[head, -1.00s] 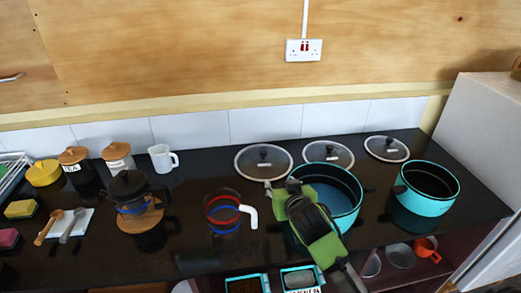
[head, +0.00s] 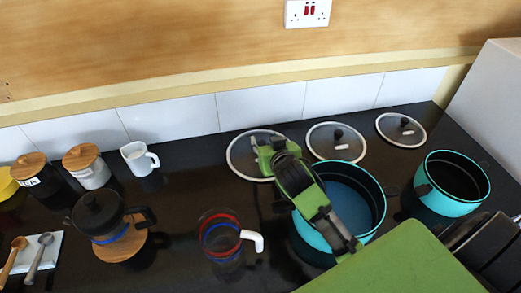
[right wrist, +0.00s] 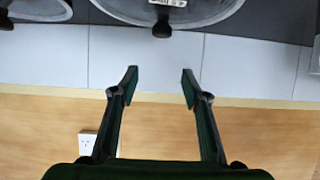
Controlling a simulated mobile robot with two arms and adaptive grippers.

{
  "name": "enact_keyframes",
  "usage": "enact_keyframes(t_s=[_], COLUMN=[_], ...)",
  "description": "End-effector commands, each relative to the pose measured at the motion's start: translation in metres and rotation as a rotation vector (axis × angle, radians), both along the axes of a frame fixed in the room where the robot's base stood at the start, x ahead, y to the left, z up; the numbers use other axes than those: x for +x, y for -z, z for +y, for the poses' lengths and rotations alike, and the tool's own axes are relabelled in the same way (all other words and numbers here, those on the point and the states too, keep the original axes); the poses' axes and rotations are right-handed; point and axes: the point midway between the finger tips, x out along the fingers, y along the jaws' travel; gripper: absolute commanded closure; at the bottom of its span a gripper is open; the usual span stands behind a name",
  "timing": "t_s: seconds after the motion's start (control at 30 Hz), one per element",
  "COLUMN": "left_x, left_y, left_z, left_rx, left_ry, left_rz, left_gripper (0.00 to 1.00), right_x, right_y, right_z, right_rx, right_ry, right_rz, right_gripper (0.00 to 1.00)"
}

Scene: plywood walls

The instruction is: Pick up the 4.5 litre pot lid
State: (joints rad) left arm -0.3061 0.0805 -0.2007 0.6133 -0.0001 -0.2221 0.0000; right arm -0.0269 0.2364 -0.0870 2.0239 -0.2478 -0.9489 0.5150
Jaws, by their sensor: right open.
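Three glass lids with dark knobs lie on the black counter along the tiled wall: a large left lid (head: 240,160), a middle lid (head: 320,132) and a right lid (head: 401,129). Their labels are too small to read, so I cannot tell which is the 4.5 litre one. My right gripper (head: 266,150) is open above the left lid and covers part of it, including its knob. In the right wrist view, the open, empty fingers (right wrist: 160,75) point toward a lid (right wrist: 195,12) with its knob at the top edge. My left gripper is not in view.
Two turquoise pots, a left pot (head: 375,215) and a right pot (head: 455,205), stand in front of the lids. The tiled wall (head: 262,103) is close behind the lids.

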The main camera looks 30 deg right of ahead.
Motion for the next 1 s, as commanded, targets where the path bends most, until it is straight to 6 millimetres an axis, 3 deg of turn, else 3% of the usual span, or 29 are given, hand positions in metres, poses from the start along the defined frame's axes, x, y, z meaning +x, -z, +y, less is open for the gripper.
enact_keyframes(t_s=[0.1, 0.23, 0.53, 1.0], left_x=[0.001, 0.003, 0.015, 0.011], left_y=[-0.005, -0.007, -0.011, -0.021], left_z=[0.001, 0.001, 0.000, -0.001], left_rx=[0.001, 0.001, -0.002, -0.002], left_ry=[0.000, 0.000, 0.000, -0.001], left_rz=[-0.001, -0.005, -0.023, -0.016], left_gripper=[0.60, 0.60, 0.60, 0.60], right_x=[-0.001, 0.001, 0.018, 0.062], right_y=[0.027, 0.049, 0.054, 0.076], right_z=[0.000, -0.001, -0.004, -0.016], right_rx=[-0.002, -0.001, -0.001, -0.001], right_ry=[0.000, 0.000, -0.001, 0.000], right_rz=[0.006, 0.003, -0.001, 0.000], right_gripper=[0.57, 0.57, 0.57, 0.57])
